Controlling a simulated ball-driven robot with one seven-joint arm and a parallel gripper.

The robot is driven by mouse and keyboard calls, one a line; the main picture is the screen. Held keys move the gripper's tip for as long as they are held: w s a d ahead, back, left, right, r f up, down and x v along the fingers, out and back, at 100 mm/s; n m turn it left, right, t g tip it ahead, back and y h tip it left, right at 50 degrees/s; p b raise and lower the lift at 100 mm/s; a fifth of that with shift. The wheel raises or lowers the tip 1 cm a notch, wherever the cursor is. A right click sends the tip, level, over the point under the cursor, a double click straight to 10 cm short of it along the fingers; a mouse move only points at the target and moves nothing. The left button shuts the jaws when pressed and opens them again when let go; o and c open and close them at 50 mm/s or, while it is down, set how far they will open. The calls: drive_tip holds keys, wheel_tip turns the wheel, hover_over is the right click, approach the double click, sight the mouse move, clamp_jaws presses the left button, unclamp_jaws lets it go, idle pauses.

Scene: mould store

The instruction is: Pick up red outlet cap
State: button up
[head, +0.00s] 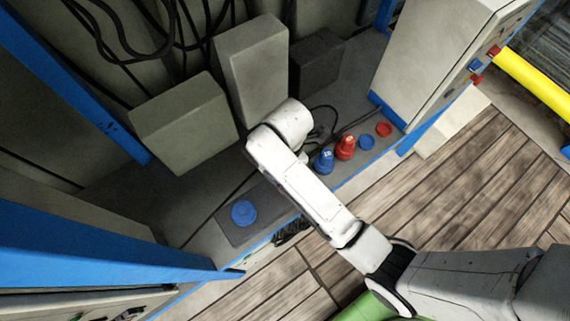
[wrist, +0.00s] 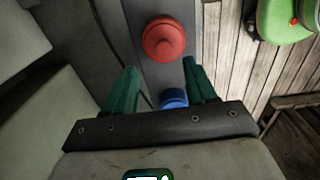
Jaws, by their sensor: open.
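In the head view, a taller red cone-shaped piece (head: 345,147) stands on the narrow grey ledge. A flat red round cap (head: 384,129) lies farther right on it. In the wrist view, a red round piece (wrist: 163,42) shows from above, beyond my fingertips and apart from them; it looks like the taller one. My gripper (wrist: 160,78) is open and empty, with green fingers. A blue piece (wrist: 173,98) shows between and below the fingers. In the head view my arm hides the fingers.
A blue cone-shaped piece (head: 323,160) stands close beside the taller red one. A flat blue cap (head: 366,142) lies between the red pieces. Another blue cap (head: 243,212) is on the ledge at left. A tall cabinet (head: 430,60) and grey boxes (head: 183,122) flank the ledge; cables hang behind.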

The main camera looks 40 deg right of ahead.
drive_tip(key=shift+s+d+f, duration=0.1)
drive_tip(key=shift+s+f, duration=0.1)
drive_tip(key=shift+f, duration=1.4)
drive_tip(key=shift+s+f, duration=0.15)
drive_tip(key=shift+f, duration=1.45)
drive_tip(key=shift+c, duration=0.5)
clamp_jaws()
